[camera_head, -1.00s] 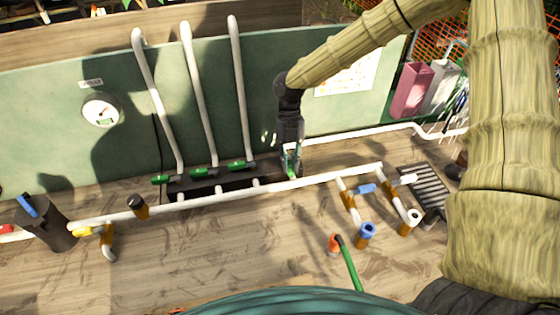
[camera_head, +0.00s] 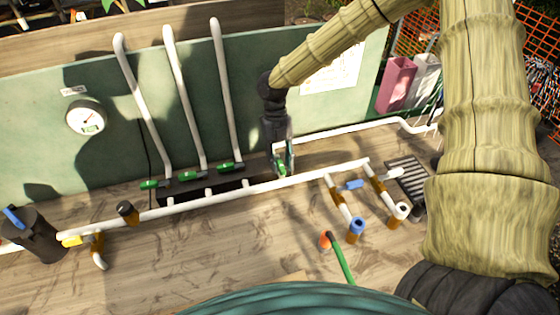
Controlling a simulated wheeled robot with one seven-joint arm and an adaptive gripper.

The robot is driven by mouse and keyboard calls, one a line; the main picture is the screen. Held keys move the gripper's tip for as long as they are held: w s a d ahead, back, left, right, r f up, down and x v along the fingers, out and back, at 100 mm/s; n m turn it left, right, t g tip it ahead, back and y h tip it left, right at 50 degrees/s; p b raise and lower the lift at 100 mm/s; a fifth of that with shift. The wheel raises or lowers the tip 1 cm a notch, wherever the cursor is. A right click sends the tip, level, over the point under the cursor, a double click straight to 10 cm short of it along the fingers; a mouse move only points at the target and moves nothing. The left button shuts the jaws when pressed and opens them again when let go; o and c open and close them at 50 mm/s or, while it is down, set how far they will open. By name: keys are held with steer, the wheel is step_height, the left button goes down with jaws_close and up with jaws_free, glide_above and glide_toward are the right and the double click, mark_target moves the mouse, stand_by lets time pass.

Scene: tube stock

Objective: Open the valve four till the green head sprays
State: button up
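Several green valve handles sit in a row along the white pipe (camera_head: 220,197). Three of them, the left (camera_head: 149,184), middle (camera_head: 188,175) and right (camera_head: 227,166), lie roughly along the row below tall white pipes. My gripper (camera_head: 283,166) points down at a further green handle (camera_head: 282,171), right of these three. Its fingers are apart on either side of this handle, which is partly hidden. I cannot tell whether they press on it. No green spray head can be made out, and no spray shows.
A gauge (camera_head: 86,118) hangs on the green panel (camera_head: 190,85). Blue (camera_head: 356,228) and white (camera_head: 400,211) pipe ends, a grate (camera_head: 407,187) and a green hose (camera_head: 343,260) with an orange end lie right. A dark cylinder (camera_head: 36,232) stands left. Wooden floor in front is mostly clear.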

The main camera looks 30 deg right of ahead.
steer(key=shift+r, duration=0.1)
steer(key=v, duration=0.7)
stand_by(0.4)
steer(key=shift+w+a+r, duration=0.1)
